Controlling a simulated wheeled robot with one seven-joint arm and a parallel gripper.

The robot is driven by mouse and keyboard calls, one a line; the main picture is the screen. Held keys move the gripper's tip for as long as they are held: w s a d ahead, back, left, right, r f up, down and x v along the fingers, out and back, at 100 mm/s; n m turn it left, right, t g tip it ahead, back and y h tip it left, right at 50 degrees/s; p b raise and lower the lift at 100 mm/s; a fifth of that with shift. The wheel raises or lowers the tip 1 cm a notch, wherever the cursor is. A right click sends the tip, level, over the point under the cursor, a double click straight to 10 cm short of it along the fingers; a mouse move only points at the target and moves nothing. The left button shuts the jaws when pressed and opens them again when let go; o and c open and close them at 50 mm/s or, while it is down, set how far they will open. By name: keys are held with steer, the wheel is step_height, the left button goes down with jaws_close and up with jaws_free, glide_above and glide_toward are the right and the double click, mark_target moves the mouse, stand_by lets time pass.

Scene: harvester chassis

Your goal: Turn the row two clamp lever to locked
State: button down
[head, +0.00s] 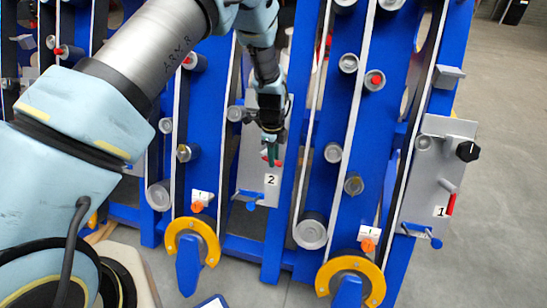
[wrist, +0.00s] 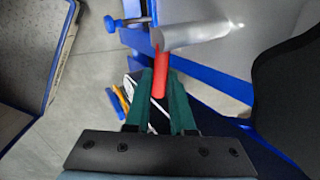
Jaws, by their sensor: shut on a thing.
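The row two clamp lever has a red handle, seen in the wrist view (wrist: 161,80), and a thick grey metal pivot bar (wrist: 195,33). My gripper (head: 270,155) is in front of the grey row two plate (head: 247,176), just above its label "2" (head: 271,180). Its green fingers are shut on the red handle, one on each side. In the head view only a little red shows beside the fingers; my gripper hides most of the lever.
The row one plate (head: 412,190) at the right has a black knob (head: 467,151) and its own red-handled lever (head: 451,204). Blue upright frames with grey rollers stand on both sides of my gripper. Yellow curved guards (head: 193,238) are low in front. Grey floor is open at the far right.

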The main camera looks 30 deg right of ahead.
steer(key=shift+f, duration=0.1)
steer(key=shift+s+a+f+m+t+y+b, duration=0.15)
steer(key=shift+f+m+t+y, duration=0.1)
steer(key=shift+m+t+y, duration=0.2)
steer(key=shift+s+d+f+m+t+y+b, duration=0.1)
steer(key=shift+s+f+m+t+y+b, duration=0.1)
steer(key=shift+m+t+y, duration=0.2)
steer(key=shift+w+a+f+m+t+y+b, duration=0.2)
steer(key=shift+a+f+m+t+y+b, duration=0.3)
steer(key=shift+m+t, duration=1)
steer(key=shift+w+a+f+m+t+y+b, duration=0.15)
steer(key=shift+a+f+m+t+y+b, duration=0.2)
steer(key=shift+a+f+m+t+b, duration=1.05)
steer(key=shift+w+d+r+m+t+y, duration=0.15)
steer(key=shift+m+t+y, duration=0.5)
steer(key=shift+t, duration=1.6)
steer(key=shift+w+a+m+h, duration=0.1)
steer(key=shift+m+h, duration=0.15)
steer(key=shift+m, duration=0.05)
steer(key=c, duration=0.8)
jaws_free()
steer(key=shift+o, duration=0.2)
